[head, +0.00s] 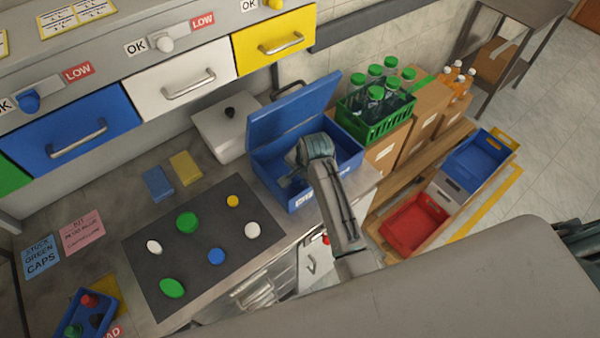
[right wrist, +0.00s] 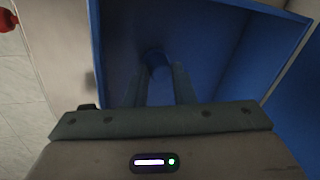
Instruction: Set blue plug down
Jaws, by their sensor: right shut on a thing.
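My right gripper (head: 286,181) reaches down into an open blue box (head: 352,160) on the counter. In the right wrist view my right gripper (right wrist: 158,82) is shut on the blue plug (right wrist: 157,60), a small dark blue piece between the fingertips. The box's blue inside (right wrist: 215,45) surrounds it. Whether the plug touches the box floor I cannot tell. In the head view the plug is hidden by the gripper and box. My left gripper is not in view.
The box's raised lid (head: 290,108) stands at its back left. A dark mat (head: 190,275) with several coloured caps lies left of the box. A white lidded container (head: 215,138) stands behind. A green bottle crate (head: 385,128) is at the right.

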